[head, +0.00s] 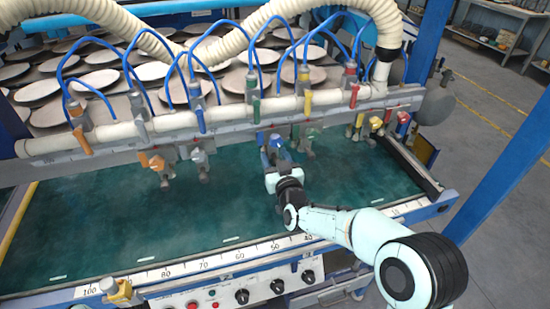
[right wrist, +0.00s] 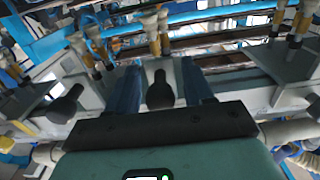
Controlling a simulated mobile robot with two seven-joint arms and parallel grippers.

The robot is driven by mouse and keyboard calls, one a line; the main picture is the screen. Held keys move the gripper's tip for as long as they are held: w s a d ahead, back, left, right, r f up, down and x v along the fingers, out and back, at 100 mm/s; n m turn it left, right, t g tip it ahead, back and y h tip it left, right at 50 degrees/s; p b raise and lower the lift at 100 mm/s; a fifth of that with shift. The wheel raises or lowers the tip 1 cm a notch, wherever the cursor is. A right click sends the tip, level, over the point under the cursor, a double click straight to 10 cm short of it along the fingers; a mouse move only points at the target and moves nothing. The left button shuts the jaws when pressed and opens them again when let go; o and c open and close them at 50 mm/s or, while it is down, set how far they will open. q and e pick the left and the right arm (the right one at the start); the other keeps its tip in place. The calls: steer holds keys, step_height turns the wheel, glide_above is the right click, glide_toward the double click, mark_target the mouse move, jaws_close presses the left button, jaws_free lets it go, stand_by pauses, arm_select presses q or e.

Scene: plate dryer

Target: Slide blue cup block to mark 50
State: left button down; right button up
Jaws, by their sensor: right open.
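A blue cup block (head: 277,141) hangs below the front rail, just beyond my right gripper (head: 270,158). In the right wrist view, the two blue-grey fingers of my right gripper (right wrist: 161,88) stand apart. A dark rounded knob (right wrist: 160,92) on a pale block shows between them; whether the fingers touch it cannot be told. The number scale (head: 203,265) runs along the front edge, with 100 at the left and values falling to the right. Mark 50 lies near the forearm of my right arm and is hard to read. My left gripper is not in view.
An orange cup block (head: 150,160) and a grey one (head: 200,158) hang to the left, a green one (head: 306,135) and a yellow one (head: 358,122) to the right. Blue hoses arch above the rail (head: 240,114). The green bed (head: 110,225) is clear in front.

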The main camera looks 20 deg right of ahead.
jaws_close()
steer(key=a, duration=0.5)
steer(key=shift+s, duration=0.1)
jaws_free()
steer(key=s+b, duration=0.1)
steer(key=s, duration=1.2)
steer(key=shift+s+d, duration=0.2)
